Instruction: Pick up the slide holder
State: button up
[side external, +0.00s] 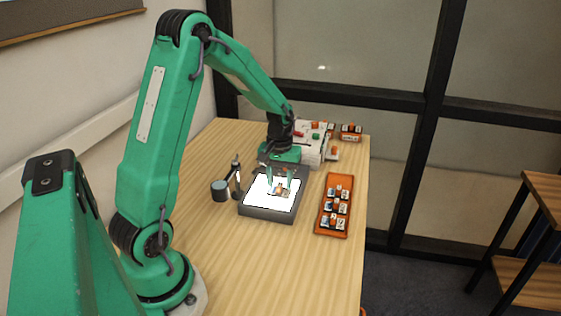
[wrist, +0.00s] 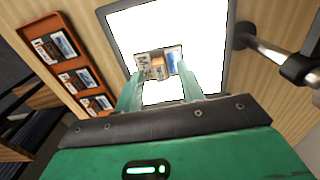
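The slide holder (side external: 281,190), a small piece with an orange middle and pale picture-like sides, lies on the lit white panel of the light box (side external: 262,213). In the wrist view the slide holder (wrist: 157,66) shows just beyond and between my fingertips. My gripper (side external: 280,178) points down over the panel, its two green fingers spread apart. In the wrist view my gripper (wrist: 160,72) is open, with a finger toward each side of the holder. I cannot tell whether either finger touches it. The fingers hide part of its lower edges.
An orange tray (side external: 346,229) with several slides lies right of the light box. A dark cylinder with a jointed stand (side external: 220,190) is close on the left. Behind are a white box (side external: 313,150) and a small orange holder (side external: 351,132). The front tabletop (side external: 265,265) is clear.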

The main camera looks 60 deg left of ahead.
jog(key=shift+f, duration=0.6)
grip_shut()
